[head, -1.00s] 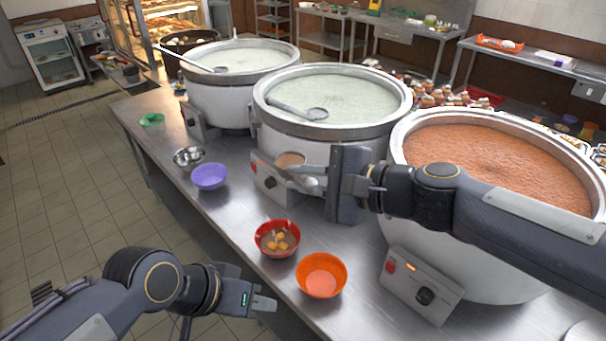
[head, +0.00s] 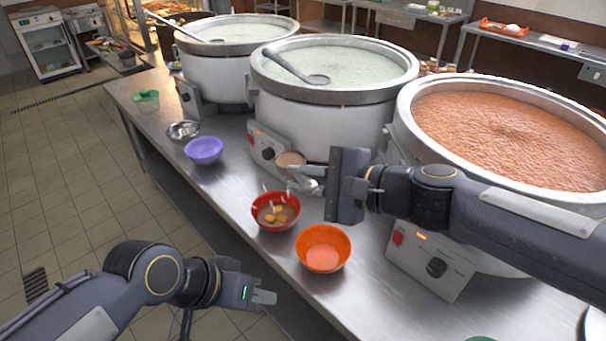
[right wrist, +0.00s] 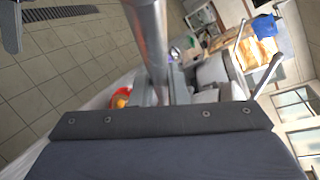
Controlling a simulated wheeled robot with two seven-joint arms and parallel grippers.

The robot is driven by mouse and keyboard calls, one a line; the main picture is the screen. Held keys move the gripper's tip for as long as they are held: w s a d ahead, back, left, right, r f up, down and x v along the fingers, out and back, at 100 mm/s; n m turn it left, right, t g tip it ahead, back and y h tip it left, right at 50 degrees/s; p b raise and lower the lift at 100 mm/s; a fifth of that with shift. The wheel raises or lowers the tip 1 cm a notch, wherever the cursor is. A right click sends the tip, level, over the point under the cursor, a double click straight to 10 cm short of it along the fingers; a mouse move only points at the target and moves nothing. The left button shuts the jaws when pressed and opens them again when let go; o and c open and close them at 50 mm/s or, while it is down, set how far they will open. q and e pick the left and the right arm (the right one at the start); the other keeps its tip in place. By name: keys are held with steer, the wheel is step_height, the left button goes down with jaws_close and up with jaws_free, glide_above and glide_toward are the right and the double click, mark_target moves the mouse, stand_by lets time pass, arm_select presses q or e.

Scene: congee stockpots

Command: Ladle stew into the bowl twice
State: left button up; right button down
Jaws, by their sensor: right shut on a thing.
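My right gripper (head: 305,172) is shut on a metal ladle, whose rod-like handle (right wrist: 148,45) crosses the right wrist view. What looks like the ladle's cup, with brown stew (head: 290,159) in it, shows at the fingertips, above the counter near the middle pot. A red bowl (head: 289,223) below it holds brownish liquid and orange chunks. An empty-looking orange bowl (head: 323,262) stands beside it. The large stew pot (head: 408,115) at right is full of orange-brown stew (head: 510,140). My left gripper (head: 264,297) hangs off the counter's near edge, empty; its finger gap is unclear.
Two pots of pale congee, middle (head: 325,97) and far (head: 215,77), each have a ladle resting in them. A purple bowl (head: 204,151), a metal bowl (head: 183,131) and a green container (head: 146,100) line the left counter edge (head: 140,127).

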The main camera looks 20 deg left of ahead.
step_height(320, 180, down, 8)
steer(key=b, duration=0.7)
steer(key=shift+b, duration=0.35)
steer(key=shift+f, duration=0.15)
steer(key=shift+f, duration=0.55)
